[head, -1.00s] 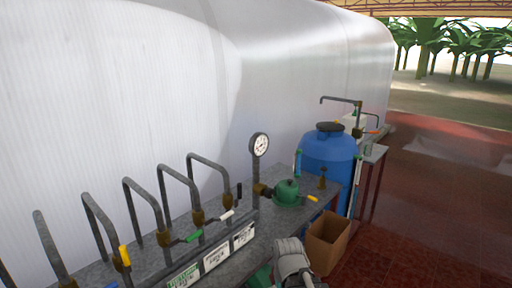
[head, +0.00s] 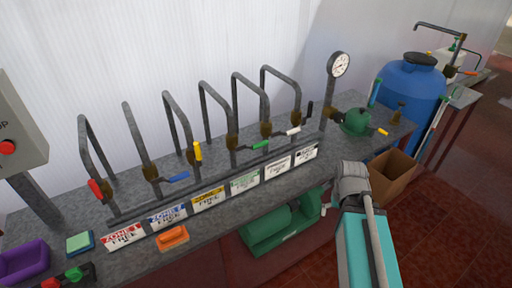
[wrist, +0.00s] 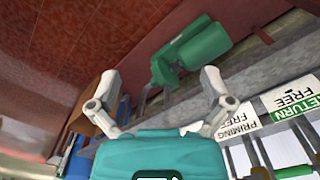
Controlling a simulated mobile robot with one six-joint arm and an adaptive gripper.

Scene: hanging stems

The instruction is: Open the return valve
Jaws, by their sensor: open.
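The return valve is the one with the green lever (head: 260,145), on a bent grey pipe (head: 207,100) in the row along the bench. Its lever points right, crosswise to the pipe. The green-marked label (head: 245,181) stands below it on the front rail; in the wrist view this label (wrist: 298,100) reads RETURN FREE, upside down. The green lever also shows at the wrist view's lower right edge (wrist: 293,171). My gripper (wrist: 160,80) is open and empty, its two fingers wide apart, with the label and lever to its right.
Neighbouring levers are yellow (head: 198,151) and white (head: 293,131). A pressure gauge (head: 339,65) stands right of the row. A green pump (head: 285,225) sits below the bench, a cardboard box (head: 392,176) and blue tank (head: 410,90) at right. The floor at right is open.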

